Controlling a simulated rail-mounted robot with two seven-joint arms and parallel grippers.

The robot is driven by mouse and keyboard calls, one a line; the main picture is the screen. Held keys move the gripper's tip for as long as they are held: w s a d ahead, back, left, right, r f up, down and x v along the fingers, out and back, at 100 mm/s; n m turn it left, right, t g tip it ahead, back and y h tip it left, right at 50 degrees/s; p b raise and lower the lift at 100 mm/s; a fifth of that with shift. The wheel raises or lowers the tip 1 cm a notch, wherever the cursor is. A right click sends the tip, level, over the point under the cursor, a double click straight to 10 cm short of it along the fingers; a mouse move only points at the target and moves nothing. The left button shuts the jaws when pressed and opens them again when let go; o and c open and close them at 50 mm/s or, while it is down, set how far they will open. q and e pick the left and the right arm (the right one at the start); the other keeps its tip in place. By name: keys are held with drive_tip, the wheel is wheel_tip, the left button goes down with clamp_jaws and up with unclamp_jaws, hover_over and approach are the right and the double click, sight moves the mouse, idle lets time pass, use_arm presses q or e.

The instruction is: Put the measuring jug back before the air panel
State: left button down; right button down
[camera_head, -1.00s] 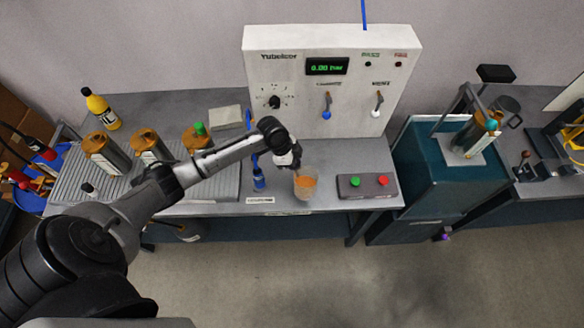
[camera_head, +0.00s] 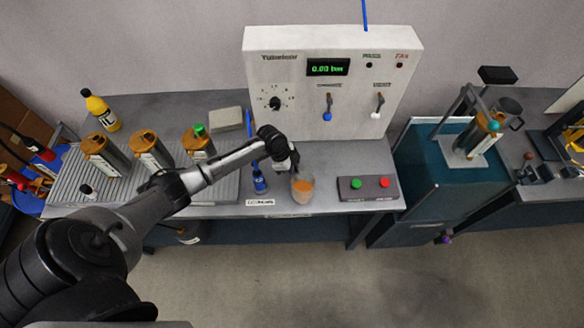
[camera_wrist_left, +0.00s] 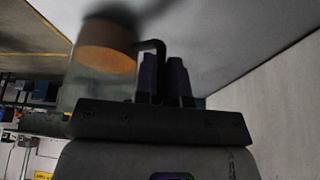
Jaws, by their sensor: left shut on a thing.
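The measuring jug (camera_head: 303,189) is clear with orange contents, at the front edge of the bench below the white air panel (camera_head: 300,98). My left gripper (camera_head: 293,168) is at the jug's upper left side. In the left wrist view the jug (camera_wrist_left: 100,62) is at the upper left, its dark handle reaching between the fingers of my left gripper (camera_wrist_left: 165,78), which is shut on it. I cannot tell whether the jug's base touches the bench. My right gripper is not in view.
Several orange-topped canisters (camera_head: 152,150) stand on a ribbed tray at left. The bench strip below the panel is mostly clear.

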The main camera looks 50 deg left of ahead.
use_arm(q)
drive_tip(key=shift+f, duration=0.2)
drive_tip(key=c, duration=1.2)
unclamp_jaws()
drive_tip(key=shift+r, duration=0.1)
drive_tip(key=shift+r, duration=0.2)
drive_tip(key=p+v, duration=0.2)
drive_tip(key=v, duration=1)
drive_tip(key=s+d+f+n, duration=0.1)
drive_tip(key=s+d+f, duration=0.2)
drive_tip(key=s+d, duration=0.35)
drive_tip(key=s+d+f, duration=0.4)
drive_tip(key=s+d, duration=0.1)
drive_tip(key=d, duration=0.3)
drive_tip(key=s+d+r+n+y, duration=0.1)
drive_tip(key=s+d+n, duration=0.1)
drive_tip(key=s, duration=0.2)
drive_tip(key=s+d+r+n+y, duration=0.1)
drive_tip(key=s+r+n, duration=0.1)
drive_tip(key=s, duration=0.3)
drive_tip(key=s+d+r+n+y, duration=0.1)
drive_tip(key=s+d+r+n, duration=0.1)
drive_tip(key=s, duration=0.3)
drive_tip(key=shift+d+r+n+t, duration=0.2)
drive_tip(key=shift+d+n+t, duration=0.15)
drive_tip(key=shift+n, duration=0.35)
